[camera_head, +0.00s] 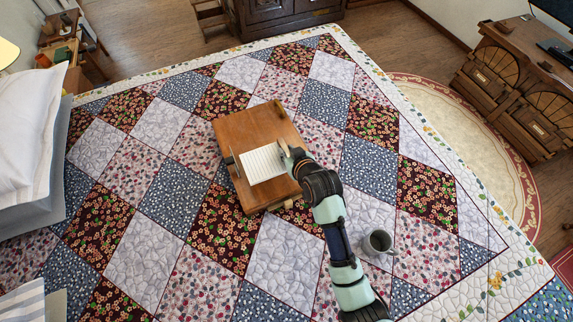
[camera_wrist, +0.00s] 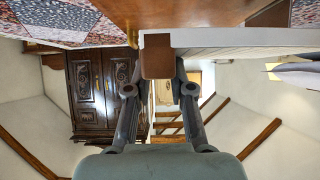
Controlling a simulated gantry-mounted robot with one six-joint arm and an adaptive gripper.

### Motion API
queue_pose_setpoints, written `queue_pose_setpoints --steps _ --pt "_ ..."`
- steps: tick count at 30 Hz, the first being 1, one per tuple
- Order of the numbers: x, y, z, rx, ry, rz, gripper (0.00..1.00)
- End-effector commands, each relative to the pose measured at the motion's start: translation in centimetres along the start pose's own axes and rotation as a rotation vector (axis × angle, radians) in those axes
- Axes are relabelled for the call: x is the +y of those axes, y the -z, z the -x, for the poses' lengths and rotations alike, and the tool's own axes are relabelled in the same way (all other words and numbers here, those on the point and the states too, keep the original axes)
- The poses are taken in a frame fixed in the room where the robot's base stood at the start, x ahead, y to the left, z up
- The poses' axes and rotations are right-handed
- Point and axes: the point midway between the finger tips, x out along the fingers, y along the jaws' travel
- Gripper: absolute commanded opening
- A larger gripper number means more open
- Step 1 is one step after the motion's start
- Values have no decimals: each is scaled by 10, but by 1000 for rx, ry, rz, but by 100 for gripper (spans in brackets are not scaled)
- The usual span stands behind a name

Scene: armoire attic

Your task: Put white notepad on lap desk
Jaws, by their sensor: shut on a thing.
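The white notepad (camera_head: 263,163), with lined pages, lies flat over the front part of the brown wooden lap desk (camera_head: 246,126). In the wrist view the notepad (camera_wrist: 245,38) shows as a pale edge close against the lap desk (camera_wrist: 190,12). My gripper (camera_wrist: 158,62) also shows there, its fingers close together at a brown block beside the notepad. I cannot tell whether the notepad rests fully on the wood.
The lap desk lies on a patchwork quilt (camera_head: 185,215) on the bed. A grey mug (camera_head: 378,242) stands on the quilt right of my arm. White pillows (camera_head: 30,130) are at the left. The quilt is clear left of the lap desk.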

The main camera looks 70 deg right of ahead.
Motion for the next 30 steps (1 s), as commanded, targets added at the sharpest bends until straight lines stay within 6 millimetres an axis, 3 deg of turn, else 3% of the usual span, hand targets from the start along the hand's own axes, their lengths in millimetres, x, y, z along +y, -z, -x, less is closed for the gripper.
queue_pose_setpoints --steps 3,10,17,28,29,30 --pt "0 -21 -14 -1 0 0 0" --pt "0 -30 -21 1 0 1 0" --pt "0 -61 -42 -1 0 0 0" --pt "0 -65 -45 2 0 1 0" --pt "0 -65 -45 1 0 1 24" --pt "0 -64 -44 1 0 1 30"
